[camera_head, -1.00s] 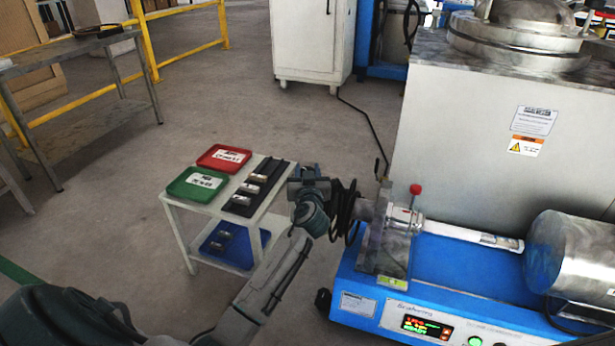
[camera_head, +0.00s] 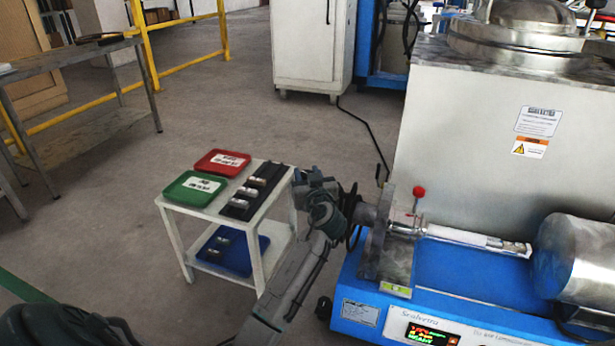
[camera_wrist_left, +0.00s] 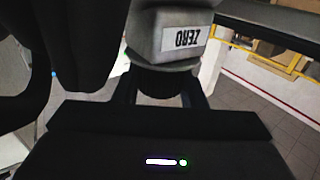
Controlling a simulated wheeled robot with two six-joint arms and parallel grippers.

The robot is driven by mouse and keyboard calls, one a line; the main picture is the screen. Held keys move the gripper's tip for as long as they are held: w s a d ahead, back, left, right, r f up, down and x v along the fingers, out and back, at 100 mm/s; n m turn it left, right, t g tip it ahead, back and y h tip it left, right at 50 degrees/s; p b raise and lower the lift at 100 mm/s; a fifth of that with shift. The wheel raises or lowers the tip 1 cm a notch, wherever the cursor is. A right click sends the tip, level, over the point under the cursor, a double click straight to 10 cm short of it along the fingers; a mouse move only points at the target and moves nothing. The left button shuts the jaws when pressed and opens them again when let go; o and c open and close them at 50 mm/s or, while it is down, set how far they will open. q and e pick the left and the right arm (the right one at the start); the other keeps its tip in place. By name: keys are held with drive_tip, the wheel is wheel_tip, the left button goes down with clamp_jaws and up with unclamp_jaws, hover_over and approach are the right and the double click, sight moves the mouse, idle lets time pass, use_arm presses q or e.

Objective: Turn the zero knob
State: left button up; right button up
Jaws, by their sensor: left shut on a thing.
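The zero knob (camera_wrist_left: 165,45) is a grey block with a white label reading ZERO, upside down in the left wrist view. My left gripper (camera_wrist_left: 165,85) is shut on it, with a dark finger on each side of its lower part. In the head view my left gripper (camera_head: 366,213) is at the left end of the blue machine (camera_head: 465,275), by its grey upright plate (camera_head: 387,255). The knob is hidden there by the gripper and cables. My right gripper is not in view.
A small white cart (camera_head: 262,222) with a red tray (camera_head: 222,162), a green tray (camera_head: 194,188) and a dark rack (camera_head: 257,190) stands left of my arm. A red-tipped lever (camera_head: 419,192) rises beside the plate. A large steel tank (camera_head: 465,130) stands behind.

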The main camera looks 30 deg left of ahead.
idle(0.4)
use_arm(q)
drive_tip(key=o, duration=1)
drive_tip(key=shift+c, duration=0.2)
